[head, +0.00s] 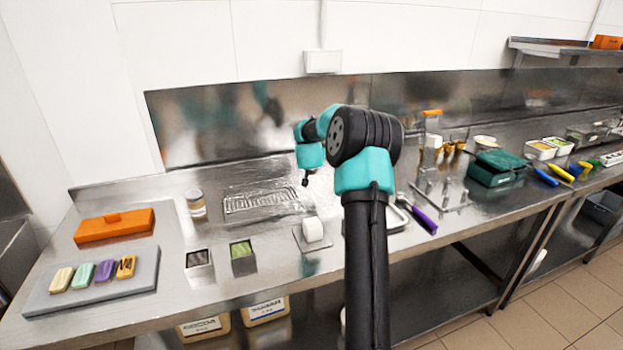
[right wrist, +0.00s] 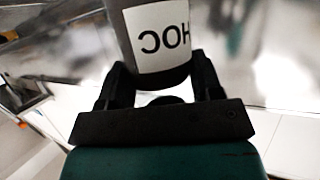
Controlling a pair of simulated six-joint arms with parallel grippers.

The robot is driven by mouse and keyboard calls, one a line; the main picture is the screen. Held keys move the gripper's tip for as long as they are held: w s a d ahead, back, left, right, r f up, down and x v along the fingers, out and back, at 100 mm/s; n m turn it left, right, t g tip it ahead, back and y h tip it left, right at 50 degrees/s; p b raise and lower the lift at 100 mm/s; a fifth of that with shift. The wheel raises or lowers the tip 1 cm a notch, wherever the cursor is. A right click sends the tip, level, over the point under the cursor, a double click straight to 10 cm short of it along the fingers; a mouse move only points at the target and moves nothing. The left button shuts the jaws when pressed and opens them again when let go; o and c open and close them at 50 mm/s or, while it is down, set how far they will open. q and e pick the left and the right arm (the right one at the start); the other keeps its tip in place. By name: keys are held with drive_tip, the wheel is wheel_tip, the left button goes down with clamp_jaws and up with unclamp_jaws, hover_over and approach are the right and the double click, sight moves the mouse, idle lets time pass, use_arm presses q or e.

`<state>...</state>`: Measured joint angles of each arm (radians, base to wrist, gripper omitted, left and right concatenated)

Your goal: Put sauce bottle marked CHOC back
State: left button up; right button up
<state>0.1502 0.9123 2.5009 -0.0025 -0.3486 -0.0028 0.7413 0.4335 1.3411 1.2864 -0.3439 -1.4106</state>
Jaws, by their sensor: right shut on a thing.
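The dark sauce bottle (right wrist: 155,14) fills the top middle of the right wrist view. Its white label (right wrist: 162,40) shows upside-down letters of CHOC, partly cut off. My right gripper (right wrist: 160,75) is shut on the bottle, with one black finger on each side. In the head view my right arm reaches over the bench from the bottom middle, and I cannot make out the bottle there. My left gripper is in neither view.
The steel bench holds a jar (head: 196,204), a wire grate (head: 262,200), small containers (head: 244,263), a white block (head: 312,229) and an orange box (head: 115,226). A grey board (head: 137,283) carries several bars. A green box (head: 495,170) stands right. Clear steel lies among them.

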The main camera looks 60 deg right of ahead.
sight(311, 174)
drive_tip(key=shift+f, duration=1.85)
drive_tip(key=shift+f, duration=2.1)
drive_tip(key=o, duration=0.9)
drive_tip(key=shift+f, duration=0.15)
drive_tip(key=shift+o, duration=0.2)
